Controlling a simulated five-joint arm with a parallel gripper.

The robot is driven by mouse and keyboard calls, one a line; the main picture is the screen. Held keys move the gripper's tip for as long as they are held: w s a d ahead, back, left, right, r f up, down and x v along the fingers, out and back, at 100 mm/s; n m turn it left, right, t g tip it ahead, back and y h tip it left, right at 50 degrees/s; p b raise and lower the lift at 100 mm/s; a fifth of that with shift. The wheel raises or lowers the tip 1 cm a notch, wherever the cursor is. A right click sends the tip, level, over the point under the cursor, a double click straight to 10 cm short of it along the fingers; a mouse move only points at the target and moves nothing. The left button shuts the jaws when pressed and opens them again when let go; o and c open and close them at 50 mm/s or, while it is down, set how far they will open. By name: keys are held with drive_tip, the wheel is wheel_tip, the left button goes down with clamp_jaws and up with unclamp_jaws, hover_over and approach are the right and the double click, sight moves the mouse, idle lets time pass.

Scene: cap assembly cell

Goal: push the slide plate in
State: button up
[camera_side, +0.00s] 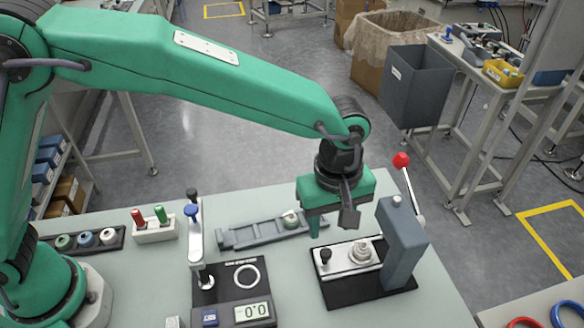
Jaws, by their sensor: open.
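The slide plate (340,266) is a flat silver plate on the black base of the press (401,245). It reaches out to the left of the grey press column. A black knob (325,256) stands at its left end, and a pale round part (360,251) sits on it near the column. My gripper (332,224) is open, with its fingers pointing down above and behind the plate, at the left of the column. I see nothing between the fingers. Whether a finger touches the plate or knob cannot be told; they look apart.
The press lever (401,161) with a red ball rises close to the right of my gripper. A grey rail (265,233) with a pale cap lies behind left. A scale (235,290) and a blue-knobbed clamp (195,240) stand to the left. Table is clear at front centre.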

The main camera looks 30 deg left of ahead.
sight(327, 252)
drive_tip(key=n, duration=0.5)
drive_tip(key=shift+n, duration=0.3)
drive_tip(key=n, duration=0.6)
drive_tip(key=shift+f, duration=0.1)
drive_tip(key=shift+f, duration=3.8)
drive_tip(key=shift+c, duration=0.4)
clamp_jaws()
